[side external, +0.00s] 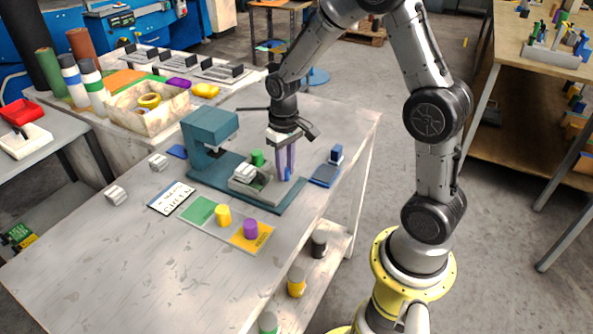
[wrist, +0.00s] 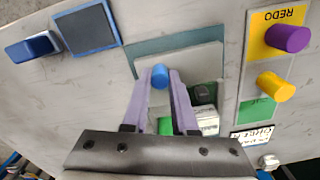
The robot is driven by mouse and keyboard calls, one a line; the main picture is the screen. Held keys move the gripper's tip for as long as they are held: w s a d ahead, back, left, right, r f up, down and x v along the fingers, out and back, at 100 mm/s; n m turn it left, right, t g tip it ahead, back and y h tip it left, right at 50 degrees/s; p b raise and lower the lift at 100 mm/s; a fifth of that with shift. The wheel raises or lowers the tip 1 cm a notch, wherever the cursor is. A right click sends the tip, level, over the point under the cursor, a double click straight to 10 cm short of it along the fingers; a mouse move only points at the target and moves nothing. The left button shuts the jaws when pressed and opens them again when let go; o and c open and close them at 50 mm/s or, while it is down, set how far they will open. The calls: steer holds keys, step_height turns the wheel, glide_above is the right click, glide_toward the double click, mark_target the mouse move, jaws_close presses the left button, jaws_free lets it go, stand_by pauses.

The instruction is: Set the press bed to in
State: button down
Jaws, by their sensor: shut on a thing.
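The teal press (side external: 208,130) stands on the table with its grey bed (side external: 262,191) on a teal base plate. My gripper (side external: 287,172) points down at the bed's right end, and its purple fingers are shut on a small blue knob (wrist: 160,76). In the wrist view the knob sits between the fingertips, over the pale grey bed plate (wrist: 200,62). A pale metal block (side external: 243,173) lies on the bed to the left of the fingers.
A green-and-yellow card (side external: 235,232) marked REDO lies in front, bearing a yellow cylinder (side external: 223,215) and a purple cylinder (side external: 250,229). A blue pad (side external: 323,178) and blue block (side external: 336,154) are right of the press. The table's front left is clear.

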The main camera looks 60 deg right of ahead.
mark_target(254, 152)
steer(key=w, duration=0.9)
steer(key=shift+w+r, duration=0.1)
steer(key=shift+w, duration=0.05)
steer(key=c, duration=0.7)
jaws_free()
step_height(254, 152, up, 14)
